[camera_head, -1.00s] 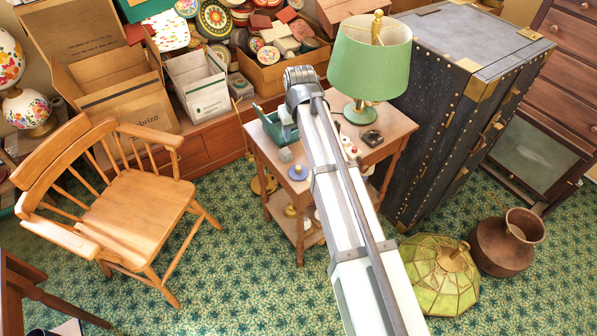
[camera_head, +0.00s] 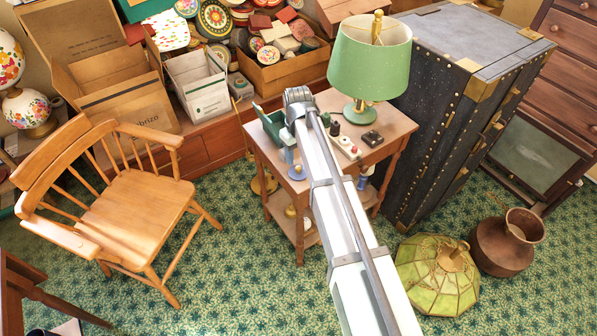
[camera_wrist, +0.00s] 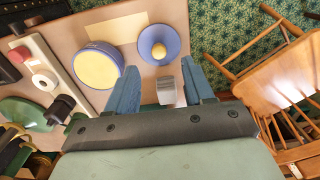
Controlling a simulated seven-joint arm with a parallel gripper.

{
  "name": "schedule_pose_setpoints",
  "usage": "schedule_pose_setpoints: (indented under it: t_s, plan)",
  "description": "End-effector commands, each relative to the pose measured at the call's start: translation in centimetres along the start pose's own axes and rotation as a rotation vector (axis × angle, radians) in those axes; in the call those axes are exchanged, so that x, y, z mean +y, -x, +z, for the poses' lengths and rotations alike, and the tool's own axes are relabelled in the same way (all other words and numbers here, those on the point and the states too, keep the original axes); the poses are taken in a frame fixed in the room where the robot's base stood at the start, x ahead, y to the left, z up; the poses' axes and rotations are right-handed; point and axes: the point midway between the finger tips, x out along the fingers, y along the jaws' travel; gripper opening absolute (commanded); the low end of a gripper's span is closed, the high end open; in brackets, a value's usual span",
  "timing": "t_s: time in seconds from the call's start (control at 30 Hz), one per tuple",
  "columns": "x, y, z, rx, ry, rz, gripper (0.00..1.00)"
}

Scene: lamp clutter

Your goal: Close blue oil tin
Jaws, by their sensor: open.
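In the wrist view, a round blue container (camera_wrist: 91,79) with a flat pale-yellow top lies left of my gripper's fingers. A smaller blue, wide-rimmed piece (camera_wrist: 158,38) with a yellow centre lies just beyond them. It also shows on the side table in the head view (camera_head: 298,173). I cannot tell which is the oil tin. My gripper (camera_wrist: 159,63) is open over the table, its two blue fingers apart. A small grey-white block (camera_wrist: 165,90) shows between the fingers; contact cannot be told. In the head view my arm hides the larger round container.
A wooden chair (camera_head: 140,205) stands left, a dark trunk (camera_head: 430,125) right.

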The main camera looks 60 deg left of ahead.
Motion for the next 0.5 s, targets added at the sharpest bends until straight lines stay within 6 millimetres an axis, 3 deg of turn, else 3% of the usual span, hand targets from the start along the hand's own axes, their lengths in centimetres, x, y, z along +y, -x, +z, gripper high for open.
schedule_pose_setpoints:
  t_s: [0.27,0.5]
  plan:
    - [0.0,-1.1,0.0,0.001,0.0,0.0,0.52]
    - [0.2,-3.9,0.2,-0.001,-0.001,0.0,0.52]
